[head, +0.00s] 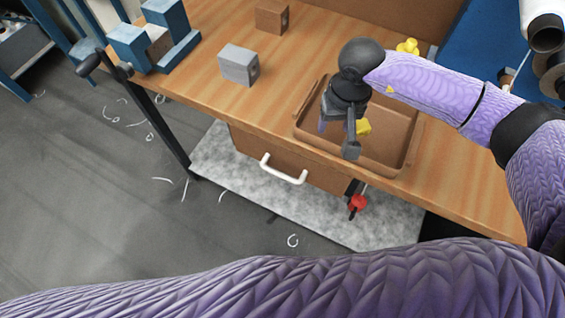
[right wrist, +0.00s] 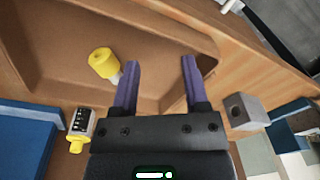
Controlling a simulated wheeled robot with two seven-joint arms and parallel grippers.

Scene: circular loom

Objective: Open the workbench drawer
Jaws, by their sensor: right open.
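The drawer (head: 310,174) is under the front edge of the workbench (head: 195,85) in the head view. Its brown front carries a white bar handle (head: 283,171), and I see no gap showing it pulled out. My right gripper (head: 337,137) is above the brown tray on the bench top, up and to the right of the handle, apart from it. In the right wrist view its two purple fingers (right wrist: 160,64) are spread with nothing between them. The drawer does not clearly show in that view. My left gripper is not in view.
The tray (head: 308,112) holds a yellow piece (head: 363,127). A grey block (head: 239,66), a brown block (head: 271,16) and a blue fixture (head: 182,50) stand on the bench. A red part (head: 357,203) hangs right of the drawer.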

